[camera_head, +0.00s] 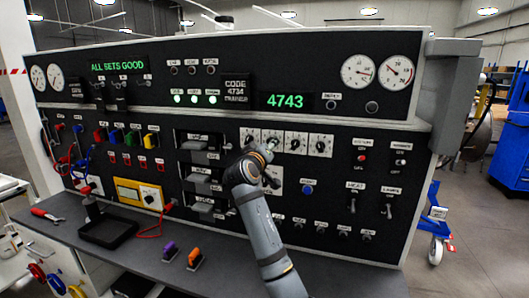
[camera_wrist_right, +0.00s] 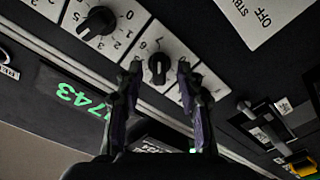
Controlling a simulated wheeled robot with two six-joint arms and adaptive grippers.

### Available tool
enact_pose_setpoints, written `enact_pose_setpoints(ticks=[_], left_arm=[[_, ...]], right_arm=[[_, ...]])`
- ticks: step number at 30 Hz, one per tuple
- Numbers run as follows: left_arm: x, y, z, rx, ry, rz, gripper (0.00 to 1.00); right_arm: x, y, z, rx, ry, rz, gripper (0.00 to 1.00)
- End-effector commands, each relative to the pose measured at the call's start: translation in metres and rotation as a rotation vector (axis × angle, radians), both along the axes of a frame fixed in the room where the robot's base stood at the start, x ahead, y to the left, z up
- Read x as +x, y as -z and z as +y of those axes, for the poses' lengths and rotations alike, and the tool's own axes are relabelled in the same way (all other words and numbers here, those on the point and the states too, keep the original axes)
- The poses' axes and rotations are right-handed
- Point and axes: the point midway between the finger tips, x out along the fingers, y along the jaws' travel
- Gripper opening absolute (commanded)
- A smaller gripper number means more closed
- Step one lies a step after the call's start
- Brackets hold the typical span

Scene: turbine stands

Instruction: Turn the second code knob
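A row of white code dial plates with black knobs sits in the middle of the panel in the head view. My right gripper (camera_head: 268,152) is at the second dial from the left and partly covers it. In the right wrist view the second code knob (camera_wrist_right: 158,68) lies between the two fingertips of my right gripper (camera_wrist_right: 159,74). The fingers are apart, with a visible gap on each side of the knob. The third code knob (camera_wrist_right: 97,23) is to its left there. The green code display (camera_head: 285,101) reads 4743. My left gripper is not in view.
A code label (camera_head: 236,90) reads 4734. The fourth code knob (camera_head: 321,146) is clear to the right. Switches (camera_head: 205,175) lie left of my right gripper, and a blue button (camera_head: 308,189) lies right of it. The desk below holds a black tray (camera_head: 108,232).

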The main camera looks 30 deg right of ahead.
Motion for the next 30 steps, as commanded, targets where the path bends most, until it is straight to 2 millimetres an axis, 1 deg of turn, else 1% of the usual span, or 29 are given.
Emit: enact_pose_setpoints(ticks=[1,7,9,13,18,26,28,29,30], left_arm=[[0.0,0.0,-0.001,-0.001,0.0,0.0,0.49],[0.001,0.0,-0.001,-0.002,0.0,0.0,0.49],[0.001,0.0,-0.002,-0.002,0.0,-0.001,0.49],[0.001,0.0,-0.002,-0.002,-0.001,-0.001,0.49],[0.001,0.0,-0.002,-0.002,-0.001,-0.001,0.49],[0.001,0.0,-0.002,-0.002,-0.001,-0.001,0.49],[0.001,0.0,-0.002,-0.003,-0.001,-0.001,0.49],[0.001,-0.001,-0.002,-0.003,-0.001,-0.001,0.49],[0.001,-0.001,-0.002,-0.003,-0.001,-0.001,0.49]], right_arm=[[-0.006,0.002,0.009,0.006,-0.003,0.0,0.38],[-0.039,0.002,0.048,0.009,-0.006,0.0,0.38],[-0.05,0.003,0.059,0.01,-0.004,0.001,0.38],[-0.062,0.002,0.074,0.008,-0.004,0.001,0.38],[-0.069,0.002,0.081,0.005,0.0,0.002,0.38],[-0.07,0.002,0.081,0.004,0.0,0.002,0.38],[-0.069,0.012,0.08,0.015,-0.007,0.016,0.38],[-0.069,0.023,0.079,0.028,-0.014,0.029,0.38],[-0.07,0.045,0.078,0.056,-0.031,0.057,0.38]])
